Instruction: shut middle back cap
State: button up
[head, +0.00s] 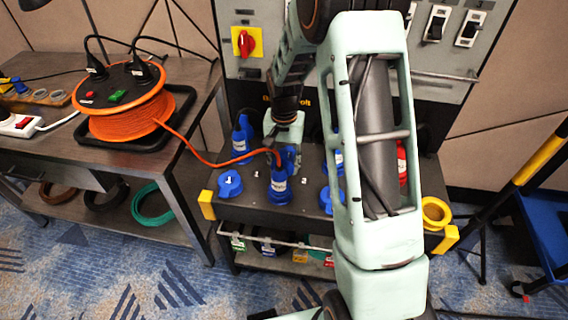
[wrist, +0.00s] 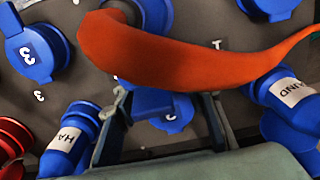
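The middle back cap (wrist: 172,108) is blue and shows between my two fingers in the wrist view, partly covered by a thick orange cable. I cannot tell how far open it is. My gripper (wrist: 166,105) is open, with one finger on each side of the cap and no clear contact. In the head view my gripper (head: 287,150) reaches down at the back row of the dark socket box (head: 255,207), behind the front middle blue plug (head: 279,187). That plug and my gripper mostly hide the middle back socket there.
Labelled blue plugs stand at back left (head: 241,138) and back right (head: 338,160), close beside my fingers. A front left blue cap (head: 229,184) and red plug (head: 402,165) are nearby. The orange cable (head: 205,160) runs to a reel (head: 125,110) on the left table.

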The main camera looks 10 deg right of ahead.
notch_tip(320, 180, up, 12)
dwell(0.5)
jog(key=shift+f, duration=0.1)
